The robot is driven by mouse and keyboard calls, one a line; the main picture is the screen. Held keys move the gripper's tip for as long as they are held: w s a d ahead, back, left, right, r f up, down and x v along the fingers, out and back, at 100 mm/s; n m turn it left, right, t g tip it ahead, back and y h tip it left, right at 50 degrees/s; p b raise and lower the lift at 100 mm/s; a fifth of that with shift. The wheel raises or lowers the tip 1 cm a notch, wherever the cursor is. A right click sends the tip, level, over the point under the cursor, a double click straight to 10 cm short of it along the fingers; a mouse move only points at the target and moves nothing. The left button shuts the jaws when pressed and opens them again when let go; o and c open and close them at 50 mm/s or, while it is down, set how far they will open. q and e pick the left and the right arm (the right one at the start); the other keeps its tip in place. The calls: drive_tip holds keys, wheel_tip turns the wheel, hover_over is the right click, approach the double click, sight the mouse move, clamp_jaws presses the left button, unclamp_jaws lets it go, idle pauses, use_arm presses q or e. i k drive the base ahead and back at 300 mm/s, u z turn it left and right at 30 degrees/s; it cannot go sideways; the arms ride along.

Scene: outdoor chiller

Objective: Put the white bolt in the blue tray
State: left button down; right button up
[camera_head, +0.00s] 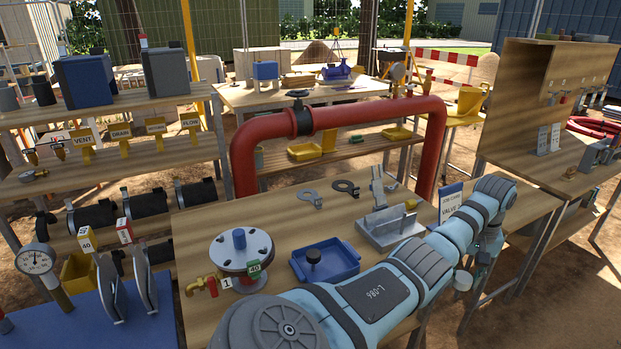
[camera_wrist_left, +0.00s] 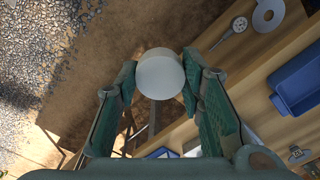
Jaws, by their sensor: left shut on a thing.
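My left gripper (camera_head: 474,266) hangs beyond the right edge of the wooden table, partly hidden behind its own arm. It is shut on the white bolt (camera_head: 463,281), whose pale round end also shows between the fingers in the left wrist view (camera_wrist_left: 158,73). The bolt is held in the air, above the ground beside the table. The blue tray (camera_head: 346,271) lies on the table to the left of the gripper, with a dark knobbed piece in it. The tray also shows at the right of the left wrist view (camera_wrist_left: 284,104). My right gripper is out of view.
A flanged valve piece (camera_head: 240,250) stands left of the tray. A grey metal bracket (camera_head: 390,232) and a valve sign (camera_head: 450,200) stand between tray and gripper. A red pipe arch (camera_head: 375,112) spans the table's back.

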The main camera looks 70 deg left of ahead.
sight(344, 259)
drive_tip(key=u, duration=0.85)
drive_tip(key=i, duration=0.85)
drive_tip(key=u, duration=0.65)
